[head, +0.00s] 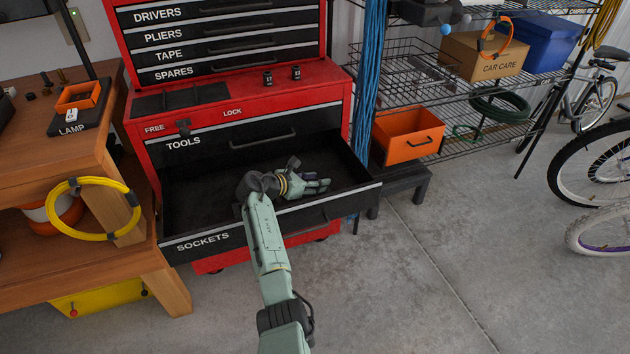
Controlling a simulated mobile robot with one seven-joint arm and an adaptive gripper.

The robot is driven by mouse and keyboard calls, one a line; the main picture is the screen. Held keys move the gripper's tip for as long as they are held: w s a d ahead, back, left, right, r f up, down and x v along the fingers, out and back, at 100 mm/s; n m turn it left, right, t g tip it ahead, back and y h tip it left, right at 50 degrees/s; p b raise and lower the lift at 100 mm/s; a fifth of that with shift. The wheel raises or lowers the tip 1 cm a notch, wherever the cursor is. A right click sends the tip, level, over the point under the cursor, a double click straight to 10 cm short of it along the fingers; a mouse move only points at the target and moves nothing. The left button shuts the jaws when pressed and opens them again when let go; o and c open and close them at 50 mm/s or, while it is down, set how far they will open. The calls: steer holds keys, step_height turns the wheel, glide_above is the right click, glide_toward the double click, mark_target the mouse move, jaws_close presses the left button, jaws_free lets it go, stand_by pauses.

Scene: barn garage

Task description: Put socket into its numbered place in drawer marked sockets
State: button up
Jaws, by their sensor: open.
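The drawer marked SOCKETS (203,242) is pulled out below the shut TOOLS drawer (228,141). Its dark inside shows, but no numbered places can be made out. My gripper (318,186) is over the right part of this drawer, fingers apart and pointing right. No object shows clearly between the fingers. My arm and gripper hide part of the drawer's floor and front. Two small dark sockets with pale marks, a left one (268,79) and a right one (296,73), stand upright on the red chest's top ledge, apart from my gripper. Their numbers are too small to read surely.
A FREE/LOCK slider (183,128) is above the TOOLS drawer. A wooden bench (60,160) with a yellow cable coil (90,236) stands close at left. An orange bin (408,135) is at right. The floor at front right is clear.

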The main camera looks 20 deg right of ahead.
steer(key=shift+s+d+f, duration=0.1)
steer(key=shift+f, duration=0.05)
steer(key=shift+r, duration=0.2)
steer(key=v, duration=0.4)
steer(key=b+v, duration=0.1)
steer(key=v, duration=0.7)
steer(key=shift+r, duration=0.5)
